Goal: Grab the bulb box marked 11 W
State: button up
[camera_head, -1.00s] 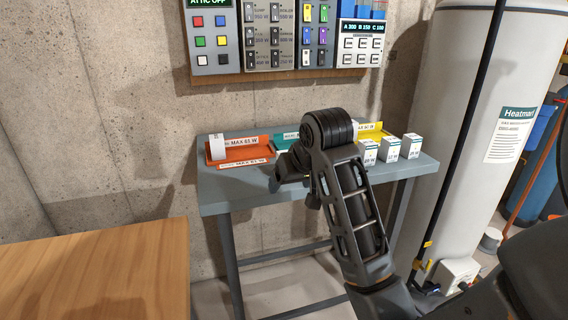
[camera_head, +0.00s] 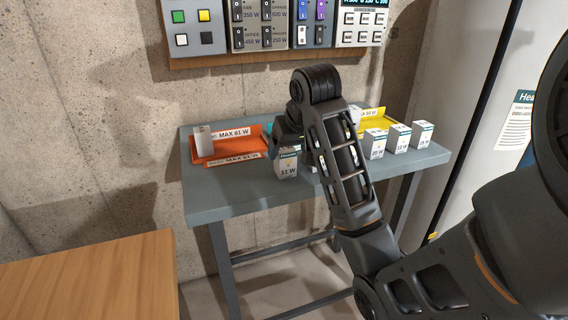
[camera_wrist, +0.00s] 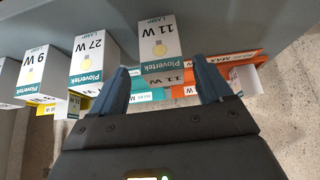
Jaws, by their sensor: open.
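The white and teal bulb box marked 11 W (camera_wrist: 160,40) stands upright on the grey table (camera_head: 230,203), with its label readable in the wrist view. In the head view the box (camera_head: 288,166) shows just below my gripper (camera_head: 287,148), which hides its upper part. In the wrist view my gripper (camera_wrist: 161,70) is open, one dark finger on each side of the near end of the box. Gaps show between the box and both fingers, and nothing is gripped.
In the wrist view, boxes marked 27 W (camera_wrist: 92,64) and 9 W (camera_wrist: 38,72) stand left of it. An orange tray (camera_head: 235,147) marked MAX 61 W holds a white box. A yellow tray (camera_head: 372,115) lies behind the right-hand boxes. A wooden surface (camera_head: 90,280) is at front left.

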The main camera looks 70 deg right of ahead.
aim_at(284, 158)
jog(key=x, duration=0.5)
jog(key=shift+w+f, duration=0.25)
jog(key=shift+w, duration=0.1)
jog(key=shift+c, duration=0.3)
jog(key=c, duration=1)
